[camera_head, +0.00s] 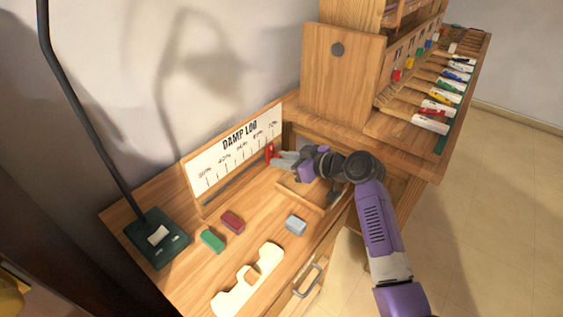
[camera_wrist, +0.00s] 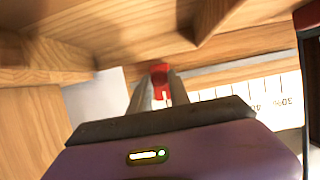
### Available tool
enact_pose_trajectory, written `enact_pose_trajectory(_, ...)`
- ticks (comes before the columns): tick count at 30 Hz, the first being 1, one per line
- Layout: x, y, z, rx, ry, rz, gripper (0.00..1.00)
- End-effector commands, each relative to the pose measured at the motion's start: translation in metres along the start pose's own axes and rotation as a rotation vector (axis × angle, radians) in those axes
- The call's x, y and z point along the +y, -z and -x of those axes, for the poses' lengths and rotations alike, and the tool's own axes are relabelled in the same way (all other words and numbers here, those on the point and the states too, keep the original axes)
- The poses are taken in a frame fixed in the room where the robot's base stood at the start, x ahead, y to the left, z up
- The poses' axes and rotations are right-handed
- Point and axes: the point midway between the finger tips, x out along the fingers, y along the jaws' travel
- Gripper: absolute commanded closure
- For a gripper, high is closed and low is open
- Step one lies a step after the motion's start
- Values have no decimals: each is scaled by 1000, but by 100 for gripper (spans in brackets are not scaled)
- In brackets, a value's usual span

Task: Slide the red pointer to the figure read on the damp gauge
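The red pointer (camera_head: 270,153) stands at the lower edge of the white damp log scale board (camera_head: 205,172), toward its right, high-number end. I cannot tell the exact figure beside it. My gripper (camera_head: 275,160) reaches it from the right. In the wrist view the red pointer (camera_wrist: 159,68) sits between the tips of my gripper (camera_wrist: 160,80), and the fingers look closed on its sides. Part of the scale, with the 30% mark, shows at the right of the wrist view. I cannot make out a damp gauge in either view.
On the bench lie a green block (camera_head: 212,240), a dark red block (camera_head: 232,222), a grey-blue block (camera_head: 296,225) and a cream cut-out piece (camera_head: 248,284). A dark green lamp base (camera_head: 158,238) stands at left. The wooden cabinet (camera_head: 340,80) rises close behind my gripper.

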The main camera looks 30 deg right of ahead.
Motion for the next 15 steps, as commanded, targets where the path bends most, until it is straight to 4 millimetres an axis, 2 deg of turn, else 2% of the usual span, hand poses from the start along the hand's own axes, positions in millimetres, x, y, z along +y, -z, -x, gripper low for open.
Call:
enact_pose_trajectory(1, 0, -1, 0, -2, 0, -1, 70)
enact_pose_trajectory(3, 0, -1, 0, -2, 0, -1, 57)
enact_pose_trajectory(11, 0, 0, 0, -1, 0, 0, 57)
enact_pose_trajectory(15, 0, 0, 6, 0, -1, 0, 57)
